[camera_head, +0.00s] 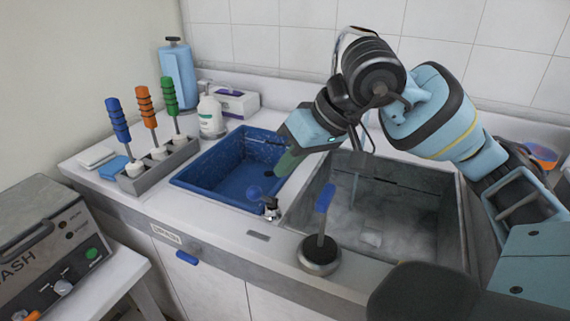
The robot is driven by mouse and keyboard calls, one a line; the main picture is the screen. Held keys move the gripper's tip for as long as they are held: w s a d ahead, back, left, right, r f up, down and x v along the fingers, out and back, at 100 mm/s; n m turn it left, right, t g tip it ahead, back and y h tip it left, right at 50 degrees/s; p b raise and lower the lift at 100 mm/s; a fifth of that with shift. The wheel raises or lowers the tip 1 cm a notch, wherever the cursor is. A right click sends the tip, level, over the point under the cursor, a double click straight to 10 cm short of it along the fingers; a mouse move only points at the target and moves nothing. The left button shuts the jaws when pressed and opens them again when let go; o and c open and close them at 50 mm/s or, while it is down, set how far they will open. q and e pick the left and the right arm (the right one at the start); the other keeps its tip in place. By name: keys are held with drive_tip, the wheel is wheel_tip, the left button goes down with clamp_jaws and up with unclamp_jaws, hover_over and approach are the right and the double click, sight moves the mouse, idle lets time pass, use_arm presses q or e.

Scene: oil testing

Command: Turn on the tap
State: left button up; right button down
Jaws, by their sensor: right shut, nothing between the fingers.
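My right gripper (284,166) reaches in from the right and hangs over the right edge of the blue basin. Its fingers point down and left; they are shut, with nothing between them. A curved chrome piece, perhaps the tap's spout (345,38), shows behind my right wrist, mostly hidden by it. A small chrome fitting (270,209) stands on the front rim between the basins, below the fingertips and apart from them. A lever with a blue handle (325,198) stands upright on a round base in front of the grey sink. My left gripper is out of view.
The blue basin (215,201) and grey sink (463,215) sit side by side. A rack (133,185) with blue, orange and green handles, a soap bottle (210,112) and a tissue box (238,102) stand at left. A machine (50,250) is at lower left. The tiled wall closes the back.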

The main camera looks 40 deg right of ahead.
drive_tip(key=s+a+r+p, duration=0.1)
drive_tip(key=s+r, duration=0.5)
drive_tip(key=r, duration=0.1)
drive_tip(key=shift+s+a+r, duration=0.25)
drive_tip(key=shift+s+a, duration=0.1)
drive_tip(key=shift+s, duration=0.05)
